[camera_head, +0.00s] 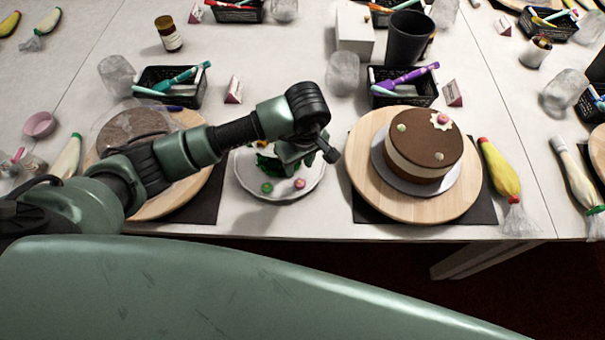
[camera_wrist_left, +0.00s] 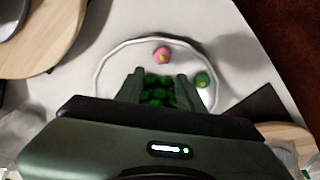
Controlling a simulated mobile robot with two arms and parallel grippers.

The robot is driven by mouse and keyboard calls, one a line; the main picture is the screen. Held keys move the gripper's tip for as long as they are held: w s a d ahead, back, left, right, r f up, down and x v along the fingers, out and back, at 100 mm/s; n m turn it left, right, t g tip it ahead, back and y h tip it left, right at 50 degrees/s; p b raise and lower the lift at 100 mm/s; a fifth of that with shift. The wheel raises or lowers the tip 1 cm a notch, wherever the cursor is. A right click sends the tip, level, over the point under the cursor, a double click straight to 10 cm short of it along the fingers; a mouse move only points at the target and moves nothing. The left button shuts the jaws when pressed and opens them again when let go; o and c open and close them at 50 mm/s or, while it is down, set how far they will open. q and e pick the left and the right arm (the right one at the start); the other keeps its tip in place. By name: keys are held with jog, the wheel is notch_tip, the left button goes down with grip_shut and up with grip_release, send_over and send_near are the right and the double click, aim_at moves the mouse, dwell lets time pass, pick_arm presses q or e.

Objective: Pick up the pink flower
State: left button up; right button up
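A small pink flower (camera_head: 299,184) with a yellow centre lies on a white plate (camera_head: 243,187) near the plate's front right. It also shows in the left wrist view (camera_wrist_left: 162,55), beyond my fingertips and apart from them. A green flower (camera_head: 267,188) lies on its left, and it is on the right in the wrist view (camera_wrist_left: 202,79). Green leaf pieces (camera_wrist_left: 158,92) show between my fingers and partly hide under the gripper. My left gripper (camera_head: 291,163) is over the plate with its fingers apart. My right gripper is not in view.
A brown cake (camera_head: 417,150) with a pink decoration on top stands on a wooden turntable (camera_head: 365,183) to the right. Another turntable (camera_head: 185,197) is at left, partly behind my arm. Black baskets (camera_head: 187,96) and clear cups stand behind. The table's front edge is close.

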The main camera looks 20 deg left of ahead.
aim_at(300, 182)
pick_arm(q)
jog(key=shift+s+d+f+p, duration=0.15)
jog(key=shift+s+f+p, duration=0.3)
jog(key=shift+f, duration=0.35)
jog(key=shift+d+f+p, duration=0.15)
jog(key=shift+f+p, duration=0.2)
jog(key=shift+f, duration=0.35)
jog(key=f, duration=0.3)
jog(key=shift+w+f+p, duration=0.1)
jog(key=shift+w+p, duration=0.1)
jog(key=shift+p, duration=0.1)
jog(key=shift+c, duration=0.4)
grip_shut()
pick_arm(e)
jog(key=s+r, duration=0.2)
jog(key=s, duration=0.1)
